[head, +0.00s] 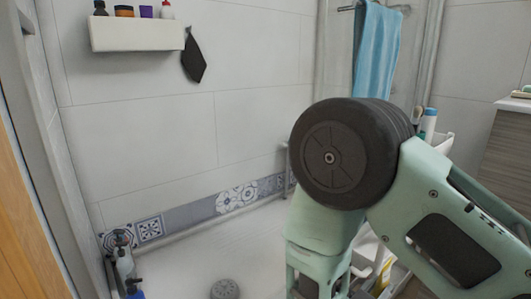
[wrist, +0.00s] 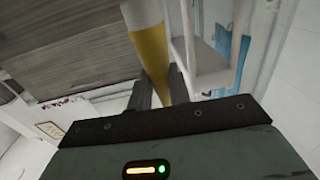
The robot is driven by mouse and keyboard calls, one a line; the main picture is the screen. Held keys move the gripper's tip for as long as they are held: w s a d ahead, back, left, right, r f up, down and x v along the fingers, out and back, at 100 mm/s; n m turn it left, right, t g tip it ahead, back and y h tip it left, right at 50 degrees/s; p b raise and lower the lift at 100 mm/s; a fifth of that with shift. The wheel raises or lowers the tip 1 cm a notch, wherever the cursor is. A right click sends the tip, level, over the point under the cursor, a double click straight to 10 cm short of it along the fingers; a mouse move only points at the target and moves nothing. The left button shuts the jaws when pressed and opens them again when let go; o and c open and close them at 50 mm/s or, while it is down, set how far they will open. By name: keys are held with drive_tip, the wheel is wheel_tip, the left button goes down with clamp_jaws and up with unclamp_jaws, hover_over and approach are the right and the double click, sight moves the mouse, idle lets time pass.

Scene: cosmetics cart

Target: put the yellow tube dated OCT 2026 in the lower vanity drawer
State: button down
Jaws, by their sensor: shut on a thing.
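In the wrist view my gripper (wrist: 160,86) is shut on a yellow tube (wrist: 150,48) with a white end. The tube sticks out past the fingers toward the top of the picture. No date can be read on it. The grey-brown wood-grain vanity (wrist: 60,52) fills the upper left of the wrist view. It also shows at the right edge of the head view (head: 505,150). I cannot tell the lower drawer apart or whether it is open. My gripper is not seen in the head view, where my arm covers the middle.
A white cart stands behind my arm, with bottles (head: 428,124) in its upper tray (head: 441,143) and a partly hidden yellow item (head: 383,278) lower down. A blue towel (head: 376,50) hangs behind. A wall shelf (head: 137,34) holds small containers. Bottles (head: 125,262) stand at lower left.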

drive_tip(key=w+d+n+t+y+p, duration=0.1)
drive_tip(key=w+d+n+t+y, duration=0.45)
drive_tip(key=w+d+y, duration=0.35)
drive_tip(key=s+r+n+y+p, duration=0.2)
drive_tip(key=r+p, duration=0.8)
drive_tip(key=p, duration=0.7)
drive_tip(key=s+d+r+n+y+p, duration=0.1)
drive_tip(key=s+r+n+y+p, duration=0.1)
drive_tip(key=r+p, duration=0.9)
drive_tip(key=s+p, duration=0.1)
drive_tip(key=p, duration=0.5)
drive_tip(key=shift+s, duration=0.35)
drive_tip(key=shift+d+f+t, duration=0.1)
drive_tip(key=shift+f+t, duration=0.05)
drive_tip(key=shift+t, duration=0.1)
